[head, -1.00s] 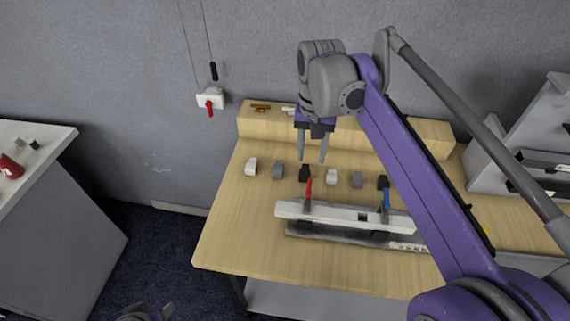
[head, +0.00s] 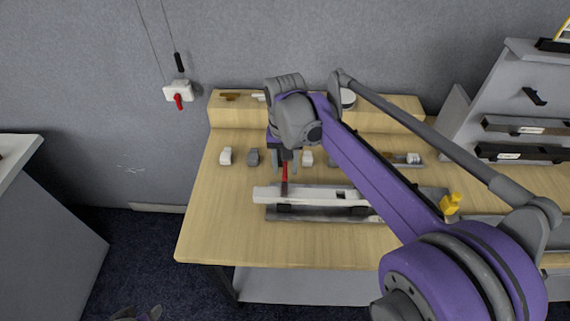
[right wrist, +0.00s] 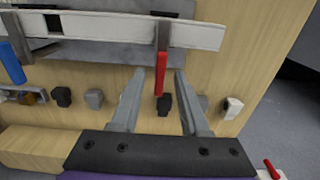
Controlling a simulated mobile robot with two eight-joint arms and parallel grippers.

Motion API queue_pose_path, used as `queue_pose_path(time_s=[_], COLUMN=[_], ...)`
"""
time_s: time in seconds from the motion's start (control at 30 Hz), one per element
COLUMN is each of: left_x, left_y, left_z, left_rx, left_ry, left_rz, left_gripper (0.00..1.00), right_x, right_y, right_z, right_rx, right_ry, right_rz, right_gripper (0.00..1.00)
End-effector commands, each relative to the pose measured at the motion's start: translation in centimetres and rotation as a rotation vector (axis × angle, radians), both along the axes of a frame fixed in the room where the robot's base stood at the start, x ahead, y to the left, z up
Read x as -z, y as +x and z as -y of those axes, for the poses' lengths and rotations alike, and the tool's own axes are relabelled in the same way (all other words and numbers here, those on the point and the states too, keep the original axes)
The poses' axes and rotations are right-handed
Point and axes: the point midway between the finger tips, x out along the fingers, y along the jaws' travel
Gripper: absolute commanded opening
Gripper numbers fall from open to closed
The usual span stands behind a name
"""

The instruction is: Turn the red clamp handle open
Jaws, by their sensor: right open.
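The red clamp handle (head: 285,176) stands upright at the white bar (head: 322,196) on the wooden table. It also shows in the right wrist view (right wrist: 161,74), upright beside a grey clamp bracket. My right gripper (head: 284,163) points down at the handle. In the right wrist view its open fingers (right wrist: 160,76) lie on either side of the red handle, with gaps on both sides. A blue clamp handle (right wrist: 12,63) shows at the left of that view; my right arm hides it in the head view. A piece of my left gripper (head: 140,313) shows at the bottom edge, its jaws unclear.
Several small grey, white and black blocks, such as this white one (head: 226,156), stand in a row behind the bar. A red-levered white box (head: 178,93) is on the wall. A yellow object (head: 450,203) sits at right. The table's front left is clear.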

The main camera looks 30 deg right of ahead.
Motion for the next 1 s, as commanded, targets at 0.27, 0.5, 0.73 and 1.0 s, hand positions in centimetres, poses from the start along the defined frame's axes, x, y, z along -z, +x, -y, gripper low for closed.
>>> queue_pose_path(time_s=[0.27, 0.5, 0.73, 1.0], left_x=[0.0, 0.0, -0.01, -0.05], left_y=[0.0, 0.0, 0.0, 0.02], left_z=[0.0, 0.0, 0.0, 0.0], left_rx=[0.0, 0.0, 0.0, 0.0], left_ry=[0.0, 0.0, 0.0, 0.0], left_rz=[0.0, 0.0, 0.0, 0.0], left_gripper=[0.5, 0.5, 0.5, 0.5], right_x=[-0.03, -0.04, -0.05, -0.05], right_y=[0.0, -0.01, -0.01, 0.0], right_z=[0.0, -0.01, -0.01, 0.0], right_rx=[0.0, 0.0, 0.008, 0.106], right_ry=[0.0, 0.0, 0.0, 0.0], right_rz=[0.0, 0.0, 0.0, 0.0], right_gripper=[0.13, 0.0, 0.0, 0.0])
